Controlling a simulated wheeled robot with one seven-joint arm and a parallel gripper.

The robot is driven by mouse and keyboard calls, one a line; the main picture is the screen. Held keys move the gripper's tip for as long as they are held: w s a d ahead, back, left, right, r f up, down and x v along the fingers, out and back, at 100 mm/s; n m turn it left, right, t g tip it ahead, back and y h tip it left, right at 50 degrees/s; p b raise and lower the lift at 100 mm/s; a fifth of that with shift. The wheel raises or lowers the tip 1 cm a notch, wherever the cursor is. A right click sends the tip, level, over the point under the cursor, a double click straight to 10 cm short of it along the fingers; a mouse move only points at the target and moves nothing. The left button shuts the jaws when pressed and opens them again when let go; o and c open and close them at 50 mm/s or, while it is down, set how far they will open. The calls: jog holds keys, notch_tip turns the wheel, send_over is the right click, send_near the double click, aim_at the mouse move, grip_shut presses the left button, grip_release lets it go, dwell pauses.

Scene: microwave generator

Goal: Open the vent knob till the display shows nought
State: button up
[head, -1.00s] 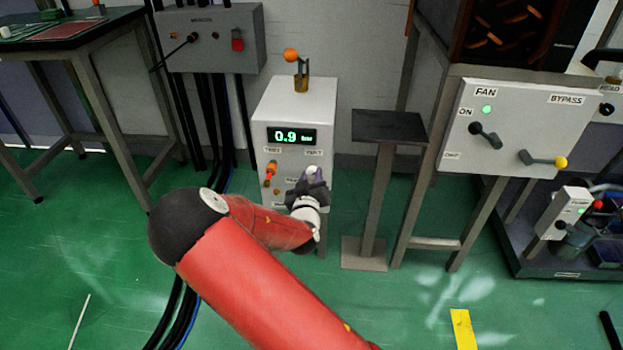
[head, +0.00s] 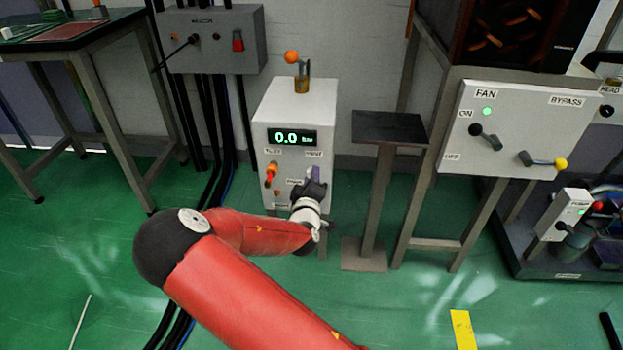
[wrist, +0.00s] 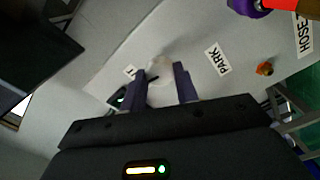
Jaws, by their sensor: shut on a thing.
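The white cabinet (head: 306,110) stands against the wall, and its green display (head: 291,137) reads 0.0. The VENT label (head: 314,154) is on its front at the right. My gripper (head: 314,174) is at the panel just below that label. In the wrist view my gripper (wrist: 163,88) has its two dark purple fingers on either side of the pale, rounded vent knob (wrist: 160,72), and it is shut on it. The gripper hides the knob in the head view.
An orange-handled valve (head: 271,174) sits left on the same cabinet front. An orange ball lever (head: 291,57) stands on top. A dark-topped pedestal (head: 388,126) is close on the right, and the FAN panel (head: 515,128) is beyond it. A PARK label (wrist: 217,59) lies beside the knob.

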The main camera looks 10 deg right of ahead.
dwell(0.4)
jog(key=o, duration=1)
jog(key=v, duration=0.8)
